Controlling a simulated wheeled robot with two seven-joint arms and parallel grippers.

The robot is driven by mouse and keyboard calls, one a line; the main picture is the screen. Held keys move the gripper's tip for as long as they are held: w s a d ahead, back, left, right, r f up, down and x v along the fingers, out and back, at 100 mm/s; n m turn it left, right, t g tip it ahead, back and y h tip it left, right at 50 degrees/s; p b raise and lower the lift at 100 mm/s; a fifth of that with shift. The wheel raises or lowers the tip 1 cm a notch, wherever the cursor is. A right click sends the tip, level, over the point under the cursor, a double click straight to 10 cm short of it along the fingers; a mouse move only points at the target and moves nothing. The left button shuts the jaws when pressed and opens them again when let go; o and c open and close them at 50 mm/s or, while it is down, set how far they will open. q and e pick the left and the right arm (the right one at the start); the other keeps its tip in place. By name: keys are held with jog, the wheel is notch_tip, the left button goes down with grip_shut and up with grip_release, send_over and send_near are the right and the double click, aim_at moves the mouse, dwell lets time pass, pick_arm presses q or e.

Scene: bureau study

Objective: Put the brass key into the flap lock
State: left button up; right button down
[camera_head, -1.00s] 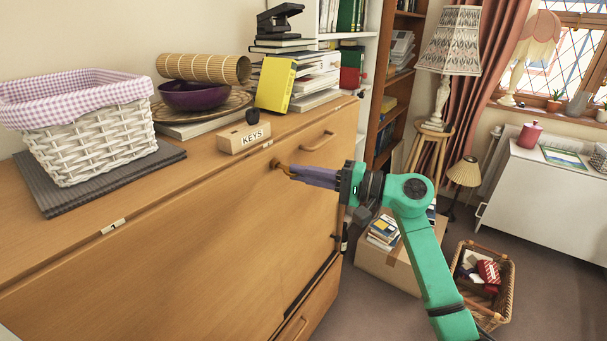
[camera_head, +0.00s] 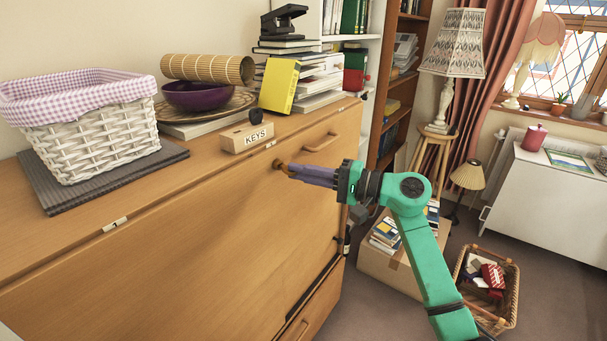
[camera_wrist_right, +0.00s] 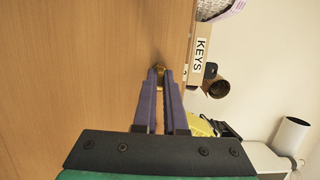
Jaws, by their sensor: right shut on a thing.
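My right gripper (camera_head: 287,169) reaches in from the right to the upper front of the wooden bureau flap (camera_head: 190,230). Its purple fingers are shut on the small brass key, whose brass shows at the fingertips in the right wrist view (camera_wrist_right: 158,69). The key's tip is at the flap face, at the round lock (camera_head: 278,163). The fingers hide most of the key, and I cannot tell how far it is in the lock. My left gripper is not in view.
A wooden KEYS block (camera_head: 246,137) stands on the bureau top just above the lock. A wicker basket (camera_head: 95,140), a purple bowl (camera_head: 195,97) and a yellow book (camera_head: 279,86) also stand there. A drawer handle (camera_head: 322,142) sticks out to the right.

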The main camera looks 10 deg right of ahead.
jog(key=shift+w+a+b, duration=0.3)
jog(key=shift+w+a, duration=0.05)
jog(key=shift+w, duration=0.05)
dwell(0.4)
jog(key=c, duration=1)
grip_release()
jog(key=o, duration=0.6)
jog(key=shift+c, duration=0.2)
jog(key=b+v, duration=0.6)
jog(key=v, duration=0.2)
